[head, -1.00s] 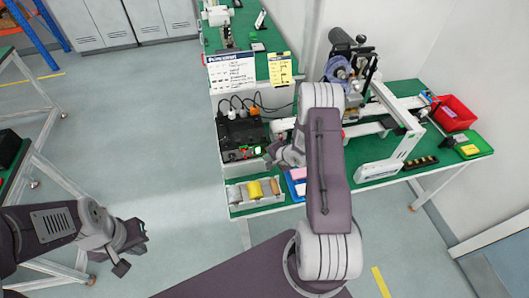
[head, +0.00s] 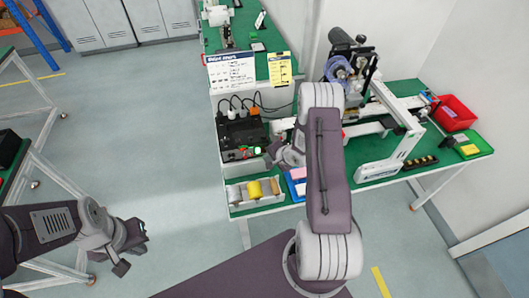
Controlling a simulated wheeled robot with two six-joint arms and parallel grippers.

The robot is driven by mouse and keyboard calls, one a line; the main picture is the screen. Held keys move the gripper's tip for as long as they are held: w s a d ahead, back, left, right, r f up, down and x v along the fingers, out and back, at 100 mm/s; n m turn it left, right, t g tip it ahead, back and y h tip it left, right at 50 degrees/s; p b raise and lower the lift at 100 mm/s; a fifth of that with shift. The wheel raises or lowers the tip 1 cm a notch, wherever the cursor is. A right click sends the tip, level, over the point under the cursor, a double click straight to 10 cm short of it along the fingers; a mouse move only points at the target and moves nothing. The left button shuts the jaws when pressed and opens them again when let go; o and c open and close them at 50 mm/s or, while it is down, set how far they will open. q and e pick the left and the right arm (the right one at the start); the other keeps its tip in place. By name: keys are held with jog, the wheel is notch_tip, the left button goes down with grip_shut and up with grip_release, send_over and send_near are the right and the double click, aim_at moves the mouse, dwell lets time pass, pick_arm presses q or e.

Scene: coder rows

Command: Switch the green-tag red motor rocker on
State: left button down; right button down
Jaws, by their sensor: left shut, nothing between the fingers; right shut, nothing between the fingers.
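A black control box (head: 240,134) with plugs and cables on top stands on the green bench. A small green light or tag (head: 257,150) shows at its lower right front, with a small red spot beside it. The rocker itself is too small to make out. My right gripper (head: 272,155) is at the right side of that front, close to the green spot; its fingertips are partly hidden by my own wrist. I cannot tell whether it touches the box. My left gripper (head: 130,250) hangs shut and empty over the floor at the lower left, far from the box.
A tray with yellow and tan spools (head: 233,194) sits in front of the box. A coding machine (head: 385,125), a red bin (head: 453,113) and a green pad stand to the right. Sign cards (head: 231,70) stand behind.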

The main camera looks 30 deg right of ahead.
jog(key=shift+w, duration=0.1)
dwell(0.6)
jog(key=shift+w+d, duration=0.1)
jog(key=shift+w, duration=0.25)
jog(key=shift+w+d+f+p, duration=0.1)
jog(key=shift+w+p, duration=0.25)
dwell(0.6)
jog(key=shift+s, duration=0.1)
jog(key=shift+s+a+p, duration=0.2)
jog(key=shift+s+p, duration=0.1)
jog(key=shift+s, duration=0.4)
jog(key=shift+s+r, duration=0.1)
jog(key=shift+r, duration=0.1)
